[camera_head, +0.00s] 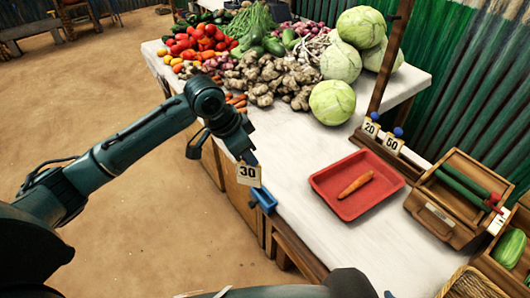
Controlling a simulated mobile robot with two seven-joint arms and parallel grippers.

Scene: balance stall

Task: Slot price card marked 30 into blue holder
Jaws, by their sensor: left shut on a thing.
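The price card marked 30 (248,175) is a small cream card held upright below my left gripper (249,158). My left gripper is shut on the card's top edge, and its fingers are dark and small in the view. The blue holder (264,200) is fixed at the left edge of the white table, just below and to the right of the card. The card appears apart from the holder; the exact gap in depth cannot be told. My right gripper does not show.
On the white table (295,185) stands a red tray (335,205) with a carrot (356,185). Cards marked 20 (370,128) and 50 (392,144) stand behind it. A wooden box (440,222) is at right. Vegetables, including cabbages (333,102), fill the far end. Open floor lies left.

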